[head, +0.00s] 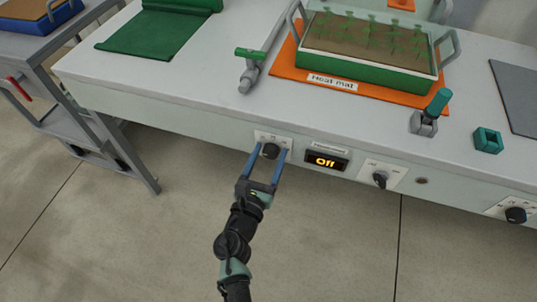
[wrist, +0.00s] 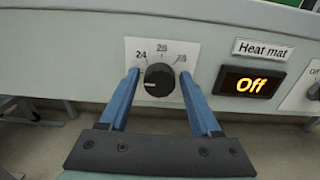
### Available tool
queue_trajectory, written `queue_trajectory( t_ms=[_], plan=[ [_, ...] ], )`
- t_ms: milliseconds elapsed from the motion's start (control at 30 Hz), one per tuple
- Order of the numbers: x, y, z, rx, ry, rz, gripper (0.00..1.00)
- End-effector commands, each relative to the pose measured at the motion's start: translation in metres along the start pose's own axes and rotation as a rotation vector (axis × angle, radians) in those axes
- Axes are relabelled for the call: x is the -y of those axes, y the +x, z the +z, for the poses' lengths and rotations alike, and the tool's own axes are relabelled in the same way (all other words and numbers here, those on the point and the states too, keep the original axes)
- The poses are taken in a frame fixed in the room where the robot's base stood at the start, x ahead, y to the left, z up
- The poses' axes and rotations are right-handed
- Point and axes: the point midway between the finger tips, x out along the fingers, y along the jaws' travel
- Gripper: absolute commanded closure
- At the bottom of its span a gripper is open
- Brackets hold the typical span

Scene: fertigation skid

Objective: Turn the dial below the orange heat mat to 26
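The orange heat mat (head: 287,75) lies on the bench with a "Heat mat" label on it. Below it, on the bench's front face, is a black dial (head: 270,151) on a white plate; in the wrist view the dial (wrist: 158,80) has marks 24, 26 and what looks like 28. Its pale pointer line points left, below the 24 mark. The "Heat mat" display (head: 326,161) reads "Off". My gripper (head: 268,152) is open, its blue fingers on either side of the dial; in the wrist view gaps show between fingers and dial.
A switch plate (head: 382,175) with a black knob is right of the display, and another dial (head: 515,215) is further right. A green-handled valve (head: 250,65) and a teal-handled lever (head: 430,115) stand on the bench. A green tray of seedlings (head: 368,77) sits on the mat.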

Motion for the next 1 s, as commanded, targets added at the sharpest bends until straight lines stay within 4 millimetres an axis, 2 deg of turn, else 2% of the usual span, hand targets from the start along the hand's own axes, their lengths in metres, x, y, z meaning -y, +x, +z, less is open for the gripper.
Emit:
queue_trajectory(
  t_ms=[33, 333, 667, 1000],
  plan=[
    [0.0000, -0.0002, 0.0000, 0.000, 0.000, 0.000, 0.47],
    [-0.0001, -0.0003, 0.0000, 0.000, 0.000, 0.000, 1.00],
    [0.0001, -0.0004, -0.0010, 0.001, 0.035, 0.000, 1.00],
    [0.0009, -0.0008, -0.0035, 0.002, 0.255, 0.000, 1.00]
  ],
)
